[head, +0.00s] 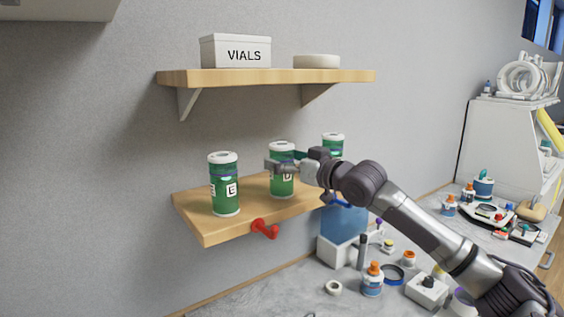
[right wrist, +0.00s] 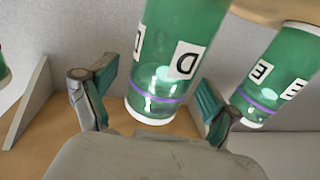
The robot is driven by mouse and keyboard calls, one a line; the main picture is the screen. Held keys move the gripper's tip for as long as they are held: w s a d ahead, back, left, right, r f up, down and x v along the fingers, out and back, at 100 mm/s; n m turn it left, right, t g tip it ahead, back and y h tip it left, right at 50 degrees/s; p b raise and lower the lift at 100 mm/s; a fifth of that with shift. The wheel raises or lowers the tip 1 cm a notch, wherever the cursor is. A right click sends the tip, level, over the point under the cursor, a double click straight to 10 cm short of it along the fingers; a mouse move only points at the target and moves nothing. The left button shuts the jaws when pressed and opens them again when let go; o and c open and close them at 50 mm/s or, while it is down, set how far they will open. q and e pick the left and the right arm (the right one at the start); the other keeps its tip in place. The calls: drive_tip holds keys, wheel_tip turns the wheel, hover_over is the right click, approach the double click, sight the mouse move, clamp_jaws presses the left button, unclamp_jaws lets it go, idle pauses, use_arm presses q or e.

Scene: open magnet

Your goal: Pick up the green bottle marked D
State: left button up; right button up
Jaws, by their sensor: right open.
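The green bottle marked D (head: 283,187), with a white cap, stands upright in the middle of the lower wooden shelf (head: 205,228). My right gripper (head: 284,162) reaches it from the right and crosses its upper part in the head view. In the right wrist view the bottle D (right wrist: 160,75) appears between the two spread fingers of the right gripper (right wrist: 152,92), with a visible gap at the left finger; contact at the right finger is unclear. The bottle appears cap-down in that view. My left gripper is not in view.
A green bottle marked E (head: 225,190) stands left of D, close to a finger in the wrist view (right wrist: 268,80). Another green bottle (head: 333,144) is behind my arm. A red hook (head: 265,229) sits on the shelf front. The upper shelf (head: 230,77) holds a VIALS box (head: 235,51).

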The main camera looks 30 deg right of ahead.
drive_tip(key=shift+w+a+f, duration=0.1)
drive_tip(key=shift+w+a, duration=0.15)
drive_tip(key=shift+w, duration=0.35)
drive_tip(key=shift+s+d, duration=0.1)
drive_tip(key=shift+s, duration=0.1)
drive_tip(key=shift+c, duration=1.4)
drive_tip(key=c, duration=1.3)
